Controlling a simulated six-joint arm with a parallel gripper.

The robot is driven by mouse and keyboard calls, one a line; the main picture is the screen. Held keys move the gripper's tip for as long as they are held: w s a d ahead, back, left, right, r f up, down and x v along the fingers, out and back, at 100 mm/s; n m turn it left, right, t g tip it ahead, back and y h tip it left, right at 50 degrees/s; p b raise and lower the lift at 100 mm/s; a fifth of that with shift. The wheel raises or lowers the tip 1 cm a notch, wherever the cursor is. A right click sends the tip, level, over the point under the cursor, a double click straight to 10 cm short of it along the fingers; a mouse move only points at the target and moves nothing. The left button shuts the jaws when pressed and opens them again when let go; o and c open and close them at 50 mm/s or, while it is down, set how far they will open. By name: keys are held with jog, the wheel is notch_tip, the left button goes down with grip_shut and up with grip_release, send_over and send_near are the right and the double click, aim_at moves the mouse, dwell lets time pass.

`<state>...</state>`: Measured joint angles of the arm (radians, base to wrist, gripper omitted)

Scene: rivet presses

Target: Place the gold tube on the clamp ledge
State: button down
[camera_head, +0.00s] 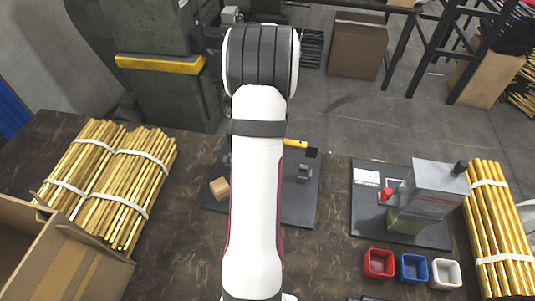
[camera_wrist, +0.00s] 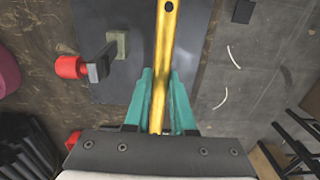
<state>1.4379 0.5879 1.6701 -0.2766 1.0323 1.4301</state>
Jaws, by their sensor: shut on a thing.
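My gripper (camera_wrist: 160,98) has teal fingers shut on a gold tube (camera_wrist: 165,50). The tube runs up the wrist view over a dark plate, and a dark round hole shows near its top end. I cannot tell which part is the clamp ledge. In the head view my arm hides the gripper; a short piece of gold tube (camera_head: 295,143) shows right of it, beside a black piece (camera_head: 312,152).
Bundles of gold tubes lie at left (camera_head: 122,185) and right (camera_head: 498,225). A grey press (camera_head: 432,190) stands on a plate at right, behind red (camera_head: 379,263), blue (camera_head: 412,267) and white (camera_head: 446,273) bins. A tan block (camera_head: 219,188) sits left of my arm. An open carton (camera_head: 75,265) stands front left.

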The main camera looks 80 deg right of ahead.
jog(key=s+d+r, duration=0.1)
jog(key=s+d, duration=0.1)
jog(key=s, duration=0.7)
jog(key=w+d+f, duration=0.1)
jog(key=w+f, duration=0.1)
jog(key=w, duration=0.1)
jog(key=w+d+f, duration=0.1)
jog(key=w+f, duration=0.1)
jog(key=w, duration=0.1)
jog(key=w+d+f, duration=0.2)
jog(key=w, duration=0.2)
jog(key=shift+f, duration=0.2)
jog(key=shift+w+f, duration=0.15)
jog(key=shift+f, duration=1.95)
jog(key=shift+f, duration=0.1)
jog(key=c, duration=0.8)
grip_release()
jog(key=shift+o, duration=0.2)
